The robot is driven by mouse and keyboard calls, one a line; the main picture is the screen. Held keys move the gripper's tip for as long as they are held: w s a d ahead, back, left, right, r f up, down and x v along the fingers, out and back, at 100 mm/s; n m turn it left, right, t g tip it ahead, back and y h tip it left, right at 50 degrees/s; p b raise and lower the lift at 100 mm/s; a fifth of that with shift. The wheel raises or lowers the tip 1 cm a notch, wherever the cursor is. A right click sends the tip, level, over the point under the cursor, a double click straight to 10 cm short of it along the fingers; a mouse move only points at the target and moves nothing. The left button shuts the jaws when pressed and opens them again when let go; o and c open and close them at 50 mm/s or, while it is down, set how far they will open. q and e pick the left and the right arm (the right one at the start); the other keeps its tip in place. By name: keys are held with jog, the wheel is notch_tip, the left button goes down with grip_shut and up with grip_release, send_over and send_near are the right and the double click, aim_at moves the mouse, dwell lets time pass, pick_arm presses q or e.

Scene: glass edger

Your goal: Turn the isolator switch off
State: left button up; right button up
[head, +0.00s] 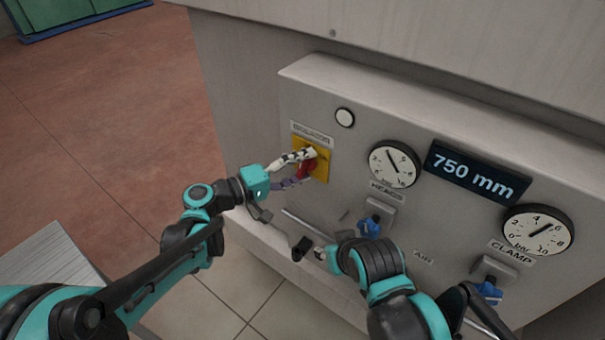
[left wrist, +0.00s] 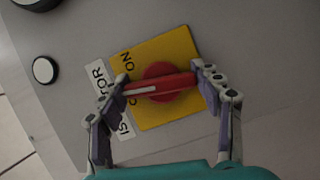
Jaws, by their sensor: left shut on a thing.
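The isolator switch is a red rotary handle (head: 307,167) on a yellow plate (head: 322,166), at the panel's left side. In the left wrist view the handle (left wrist: 160,87) lies nearly level across the yellow plate (left wrist: 165,50), its white mark on the left half. "ON" shows on the plate's upper left; the lettering below it is partly hidden by a finger. My left gripper (head: 303,168) is shut on the handle, one fingertip at each end, as the left wrist view also shows (left wrist: 160,78). My right gripper (head: 311,250) is low before the panel, apart from the switch, its jaw state unclear.
A white round button (head: 345,117), two dials (head: 393,164) (head: 538,230), a "750 mm" display (head: 477,173) and blue-handled valves (head: 370,225) (head: 489,291) are on the panel to the right. A rail (head: 300,222) runs below. Tiled floor (head: 110,110) is open at left.

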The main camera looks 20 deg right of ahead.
pick_arm(q)
jog(key=shift+n+h+b, duration=0.4)
jog(key=shift+n+b, duration=0.35)
jog(key=shift+n, duration=0.15)
jog(key=o, duration=1.2)
jog(key=shift+v, duration=6.05)
jog(key=shift+f, duration=0.1)
